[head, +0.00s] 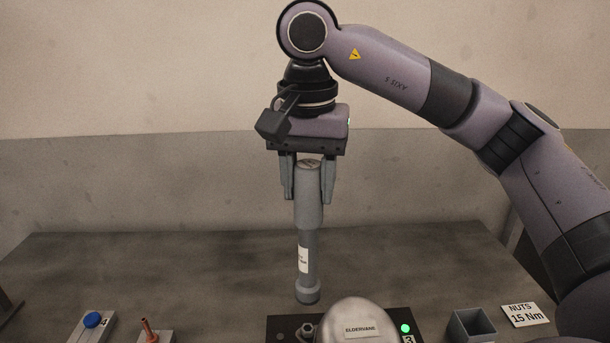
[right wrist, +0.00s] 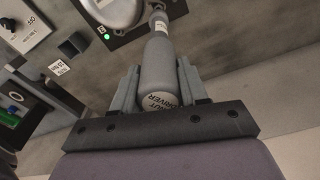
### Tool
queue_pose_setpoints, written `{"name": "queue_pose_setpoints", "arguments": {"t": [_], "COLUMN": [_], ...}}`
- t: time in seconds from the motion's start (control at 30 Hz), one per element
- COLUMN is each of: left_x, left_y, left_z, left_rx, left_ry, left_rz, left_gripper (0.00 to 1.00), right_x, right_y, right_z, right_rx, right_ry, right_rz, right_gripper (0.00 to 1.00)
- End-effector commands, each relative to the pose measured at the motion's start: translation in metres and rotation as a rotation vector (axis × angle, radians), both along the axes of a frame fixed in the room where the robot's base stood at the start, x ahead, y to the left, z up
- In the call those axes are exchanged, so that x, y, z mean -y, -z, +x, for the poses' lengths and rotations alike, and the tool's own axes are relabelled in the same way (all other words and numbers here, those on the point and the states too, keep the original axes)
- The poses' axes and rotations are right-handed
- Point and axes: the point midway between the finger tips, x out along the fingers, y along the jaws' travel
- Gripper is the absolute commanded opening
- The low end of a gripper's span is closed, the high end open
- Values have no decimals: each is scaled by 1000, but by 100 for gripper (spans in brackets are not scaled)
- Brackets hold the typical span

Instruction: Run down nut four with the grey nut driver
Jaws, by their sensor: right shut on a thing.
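My right gripper (head: 308,198) is shut on the grey nut driver (head: 307,245), which hangs upright with its socket end down. The driver also shows in the right wrist view (right wrist: 159,62), its end cap lettered "NUT DRIVER" between the fingers. Its lower end is above the back left part of the dark pallet (head: 285,322), apart from it in the picture. A nut or stud (head: 307,331) stands on the pallet just below the driver in the picture. The rounded metal compressor (head: 358,312), labelled "ELDERVANE", is beside it. Which nut is number four cannot be told. My left gripper is out of view.
A green light (head: 405,328) glows on the pallet, near a number 3. An open grey bin (head: 472,324) and a "NUTS 15 Nm" sign (head: 521,314) stand to the right. A blue-capped item (head: 92,320) and a copper-coloured piece (head: 148,333) stand left. The table behind is clear.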

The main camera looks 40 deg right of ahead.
Motion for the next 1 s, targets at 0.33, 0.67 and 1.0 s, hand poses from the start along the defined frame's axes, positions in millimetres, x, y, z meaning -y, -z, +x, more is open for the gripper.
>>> {"name": "queue_pose_setpoints", "arguments": {"t": [0.33, 0.67, 1.0], "left_x": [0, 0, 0], "left_y": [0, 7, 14], "left_z": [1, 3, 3], "left_rx": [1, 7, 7], "left_ry": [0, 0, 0], "left_rz": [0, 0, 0], "left_gripper": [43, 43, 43], "right_x": [0, 0, 0], "right_y": [16, 43, 57], "right_z": [0, 0, 0], "right_rx": [0, 2, 2], "right_ry": [1, 1, 1], "right_rz": [0, 1, 1], "right_gripper": [0, 0, 0]}}
